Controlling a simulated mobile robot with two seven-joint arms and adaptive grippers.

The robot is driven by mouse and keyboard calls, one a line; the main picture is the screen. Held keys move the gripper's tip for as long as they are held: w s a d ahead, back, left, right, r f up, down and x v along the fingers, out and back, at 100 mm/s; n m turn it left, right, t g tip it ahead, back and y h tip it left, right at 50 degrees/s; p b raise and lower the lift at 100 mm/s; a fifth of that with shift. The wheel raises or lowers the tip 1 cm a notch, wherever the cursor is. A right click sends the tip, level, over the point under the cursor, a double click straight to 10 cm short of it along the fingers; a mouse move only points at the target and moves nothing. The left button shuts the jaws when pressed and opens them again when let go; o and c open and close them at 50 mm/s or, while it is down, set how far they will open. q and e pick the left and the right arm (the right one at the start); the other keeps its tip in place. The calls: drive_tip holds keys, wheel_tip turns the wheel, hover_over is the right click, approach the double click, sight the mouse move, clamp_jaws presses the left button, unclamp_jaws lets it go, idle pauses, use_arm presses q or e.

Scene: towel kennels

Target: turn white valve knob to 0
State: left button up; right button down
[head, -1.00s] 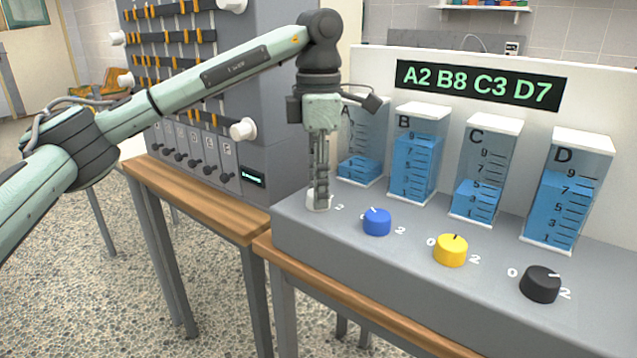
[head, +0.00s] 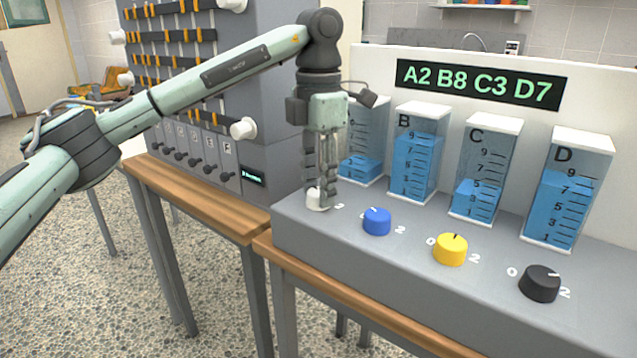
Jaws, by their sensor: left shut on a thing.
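The white valve knob (head: 314,199) stands at the left end of the grey console (head: 420,265), in front of tank A (head: 361,150). My left gripper (head: 319,202) points straight down and is shut on the white knob, with its fingers on the knob's sides. The fingers cover part of the knob, so its pointer and its 0 mark cannot be made out. A "2" shows just to its right. My right gripper is not in view.
Blue (head: 377,221), yellow (head: 450,249) and black (head: 540,283) knobs sit to the right along the console. Tanks of blue liquid stand behind them. The display (head: 478,85) reads A2 B8 C3 D7. A grey cabinet (head: 255,100) stands at left.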

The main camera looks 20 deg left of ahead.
sight(318, 192)
use_arm(q)
drive_tip(key=o, duration=1.2)
drive_tip(key=shift+c, duration=0.2)
drive_tip(key=shift+r, duration=0.1)
wheel_tip(318, 192, up, 12)
drive_tip(key=shift+s+f, duration=0.1)
drive_tip(key=shift+f, duration=0.1)
